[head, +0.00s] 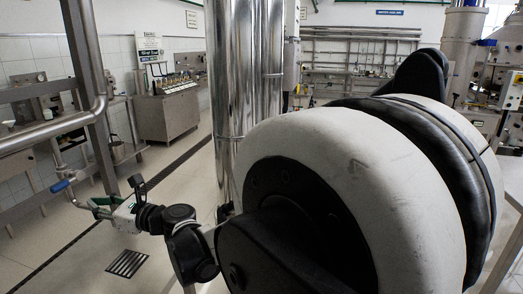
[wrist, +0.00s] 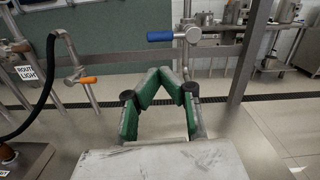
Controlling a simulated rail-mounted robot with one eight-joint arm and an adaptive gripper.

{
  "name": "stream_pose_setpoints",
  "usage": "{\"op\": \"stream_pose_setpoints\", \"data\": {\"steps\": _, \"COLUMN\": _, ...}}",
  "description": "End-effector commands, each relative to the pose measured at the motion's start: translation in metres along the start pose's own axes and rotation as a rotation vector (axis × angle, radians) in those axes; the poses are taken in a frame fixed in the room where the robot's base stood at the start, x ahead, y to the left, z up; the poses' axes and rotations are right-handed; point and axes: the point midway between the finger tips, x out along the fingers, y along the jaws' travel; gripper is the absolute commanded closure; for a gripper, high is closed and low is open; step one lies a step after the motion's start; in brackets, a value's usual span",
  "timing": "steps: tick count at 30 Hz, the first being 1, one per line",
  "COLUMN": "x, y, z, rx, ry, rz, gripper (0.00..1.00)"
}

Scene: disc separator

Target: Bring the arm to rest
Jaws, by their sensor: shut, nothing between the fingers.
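My gripper (wrist: 160,73) shows in the wrist view with its green fingers bent inward and their tips together, holding nothing. In the head view my gripper (head: 92,204) is at the lower left, at the end of my arm, which reaches out to the left. A valve with a blue handle (wrist: 160,36) stands just beyond the fingertips in the wrist view. In the head view the blue handle (head: 60,186) is close to the fingertips. I cannot tell whether the fingers touch the valve pipe. My large pale arm joint hides much of the right half of the head view.
A valve with an orange handle (wrist: 88,80) and a black hose (wrist: 38,95) stand left of the gripper in the wrist view. Shiny vertical pipes (head: 230,90) stand mid-picture in the head view. A steel cabinet (head: 167,115) is behind. The tiled floor holds a drain grate (head: 127,263).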

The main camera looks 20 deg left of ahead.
Motion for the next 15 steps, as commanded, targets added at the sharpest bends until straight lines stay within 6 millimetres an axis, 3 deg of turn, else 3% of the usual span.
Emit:
{"op": "stream_pose_setpoints", "data": {"steps": 4, "x": -0.012, "y": -0.010, "z": 0.004, "rx": -0.038, "ry": 0.018, "rz": -0.014, "gripper": 1.00}}
{"op": "stream_pose_setpoints", "data": {"steps": 7, "x": -0.040, "y": -0.029, "z": 0.011, "rx": -0.126, "ry": 0.062, "rz": -0.041, "gripper": 1.00}}
{"op": "stream_pose_setpoints", "data": {"steps": 11, "x": -0.097, "y": -0.062, "z": 0.023, "rx": -0.302, "ry": 0.162, "rz": -0.086, "gripper": 1.00}}
{"op": "stream_pose_setpoints", "data": {"steps": 15, "x": -0.166, "y": -0.092, "z": 0.033, "rx": -0.497, "ry": 0.294, "rz": -0.120, "gripper": 1.00}}
